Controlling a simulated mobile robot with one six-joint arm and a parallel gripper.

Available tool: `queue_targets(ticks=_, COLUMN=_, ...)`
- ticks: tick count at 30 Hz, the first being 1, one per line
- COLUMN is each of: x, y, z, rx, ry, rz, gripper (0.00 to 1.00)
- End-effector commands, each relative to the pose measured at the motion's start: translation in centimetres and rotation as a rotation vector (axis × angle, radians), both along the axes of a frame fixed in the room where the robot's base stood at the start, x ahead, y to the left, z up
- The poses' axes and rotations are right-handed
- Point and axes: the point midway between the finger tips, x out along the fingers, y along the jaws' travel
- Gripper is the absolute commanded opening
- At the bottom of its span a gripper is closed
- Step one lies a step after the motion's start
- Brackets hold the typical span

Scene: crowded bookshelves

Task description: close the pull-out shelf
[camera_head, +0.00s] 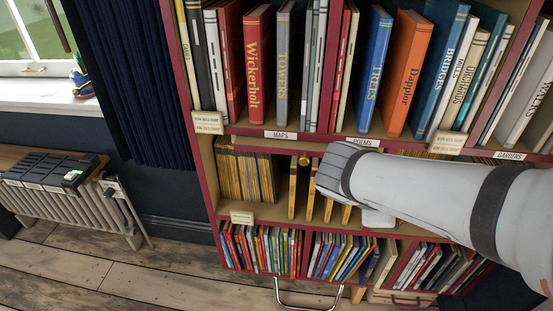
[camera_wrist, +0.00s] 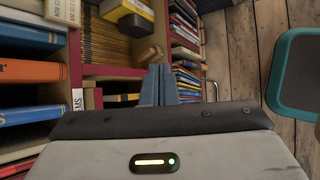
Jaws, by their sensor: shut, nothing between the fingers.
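The red bookcase's lowest row of books (camera_head: 262,248) has a curved metal handle (camera_head: 307,302) in front of it, near the floor. I take this low section as the pull-out shelf; how far out it stands I cannot tell. In the wrist view, turned sideways, the low books (camera_wrist: 187,82) and the handle (camera_wrist: 211,91) are right of my fingers. My gripper (camera_wrist: 159,72) is shut and empty, with its two blue-grey fingers together, pointing at the bookcase. In the head view my arm hides the fingers, in front of the middle shelf and apart from the handle.
Upright books, including an orange one (camera_head: 407,75), fill the upper shelf. Yellow-spined volumes (camera_head: 246,175) stand on the middle shelf. A radiator (camera_head: 70,200) is at the left. A teal-rimmed dark object (camera_wrist: 298,75) is at the wrist view's right. Wooden floor (camera_head: 90,262) is clear in front.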

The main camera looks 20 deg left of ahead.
Motion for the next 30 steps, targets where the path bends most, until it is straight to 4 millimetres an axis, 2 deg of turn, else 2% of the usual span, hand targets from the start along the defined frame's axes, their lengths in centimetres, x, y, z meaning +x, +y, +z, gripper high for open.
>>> queue_targets(ticks=1, x=0.7, y=3.1, z=-2.3, rx=-0.107, ry=-0.018, rz=0.146, gripper=0.00)
queue_targets(ticks=4, x=1.7, y=9.1, z=-3.3, rx=-0.317, ry=-0.086, rz=0.412, gripper=0.00)
queue_targets(ticks=7, x=1.2, y=16.0, z=-4.1, rx=-0.517, ry=-0.182, rz=0.656, gripper=0.00)
queue_targets(ticks=9, x=0.0, y=20.6, z=-4.5, rx=-0.640, ry=-0.260, rz=0.800, gripper=0.00)
queue_targets(ticks=12, x=-2.4, y=26.3, z=-4.9, rx=-0.783, ry=-0.372, rz=0.961, gripper=0.00)
queue_targets(ticks=15, x=-4.8, y=30.3, z=-5.1, rx=-0.882, ry=-0.464, rz=1.068, gripper=0.00)
queue_targets(ticks=19, x=-6.7, y=33.0, z=-5.0, rx=-0.948, ry=-0.535, rz=1.135, gripper=0.00)
queue_targets(ticks=22, x=-6.7, y=33.6, z=-4.9, rx=-0.964, ry=-0.552, rz=1.147, gripper=0.00)
queue_targets(ticks=26, x=-4.9, y=34.0, z=-4.8, rx=-0.964, ry=-0.550, rz=1.144, gripper=0.00)
queue_targets(ticks=30, x=-2.0, y=34.6, z=-4.9, rx=-0.963, ry=-0.549, rz=1.143, gripper=0.00)
